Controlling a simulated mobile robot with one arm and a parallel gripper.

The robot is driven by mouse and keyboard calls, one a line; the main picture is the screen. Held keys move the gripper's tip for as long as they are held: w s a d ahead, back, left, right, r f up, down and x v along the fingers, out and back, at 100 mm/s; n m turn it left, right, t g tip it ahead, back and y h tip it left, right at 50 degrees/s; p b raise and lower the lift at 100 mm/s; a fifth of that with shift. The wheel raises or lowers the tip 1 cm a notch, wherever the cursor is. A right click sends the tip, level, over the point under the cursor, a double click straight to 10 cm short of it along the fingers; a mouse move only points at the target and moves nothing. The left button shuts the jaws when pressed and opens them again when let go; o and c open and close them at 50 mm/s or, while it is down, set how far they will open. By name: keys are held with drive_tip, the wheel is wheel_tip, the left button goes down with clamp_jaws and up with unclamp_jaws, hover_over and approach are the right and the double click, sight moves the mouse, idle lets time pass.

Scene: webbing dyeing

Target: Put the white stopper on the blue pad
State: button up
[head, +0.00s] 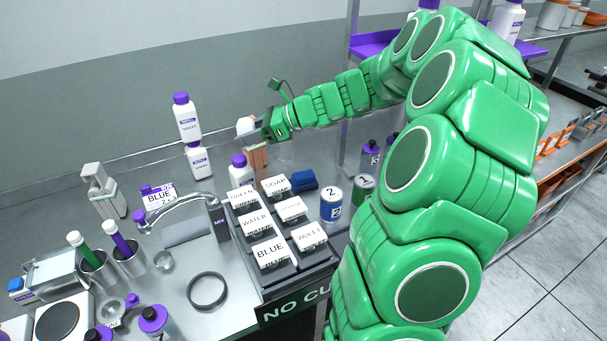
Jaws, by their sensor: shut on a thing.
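My gripper (258,137) is at the end of my green arm, above the back of the bench. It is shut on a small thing. A white piece (246,124) shows just at its left end and looks like the white stopper, though it is too small and partly hidden to be sure. A brown block (257,160) stands just below the gripper; I cannot tell whether they touch. A dark blue, flat-looking piece (303,180), which may be the blue pad, lies to the lower right of the gripper, behind the labelled bins.
Labelled bins (268,252) fill the bench front. Cans marked 2 (331,204) stand right of them. A white bottle with purple cap (240,168) stands left of the brown block. A curved metal tap (180,205) is further left. My arm hides the bench's right side.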

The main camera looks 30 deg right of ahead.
drive_tip(key=s+d+m+t+h, duration=0.2)
drive_tip(key=s+d+m+t, duration=0.1)
drive_tip(key=s+d, duration=0.7)
hover_over(304, 174)
drive_tip(key=s, duration=0.1)
wheel_tip(304, 174, down, 14)
drive_tip(key=shift+s+a+r, duration=0.1)
drive_tip(key=shift+r, duration=0.15)
drive_tip(key=shift+w+f, duration=0.55)
drive_tip(key=shift+f, duration=1.65)
drive_tip(key=shift+f, duration=0.15)
drive_tip(key=o, duration=1.1)
drive_tip(key=shift+c, duration=0.2)
